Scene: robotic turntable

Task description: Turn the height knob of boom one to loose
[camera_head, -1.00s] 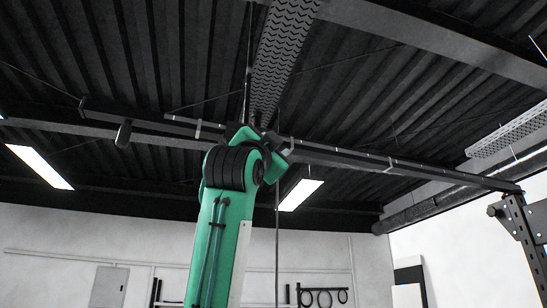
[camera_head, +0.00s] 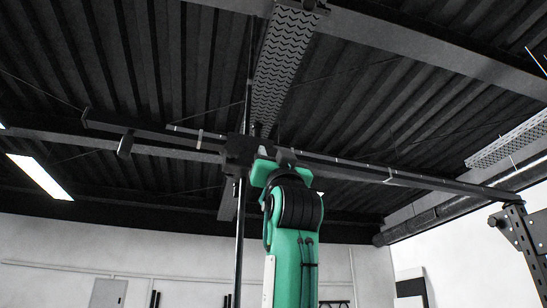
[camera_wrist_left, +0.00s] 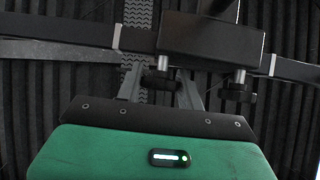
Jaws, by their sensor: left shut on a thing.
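A black clamp block (camera_head: 238,152) joins a long horizontal boom (camera_head: 400,179) to an upright pole (camera_head: 239,230). In the left wrist view the clamp block (camera_wrist_left: 210,42) has two dark knobs below it on metal stems. My left gripper (camera_wrist_left: 159,92) has its fingers around the left knob (camera_wrist_left: 160,82) and is shut on it. The right knob (camera_wrist_left: 237,92) is free, outside the fingers. In the head view my left gripper (camera_head: 274,160) is just right of the clamp block, and the knobs are hard to make out. My right gripper is not in view.
A black metal post (camera_head: 525,235) stands at the right, by the boom's far end. A perforated ceiling tray (camera_head: 283,60) is above. White walls are behind.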

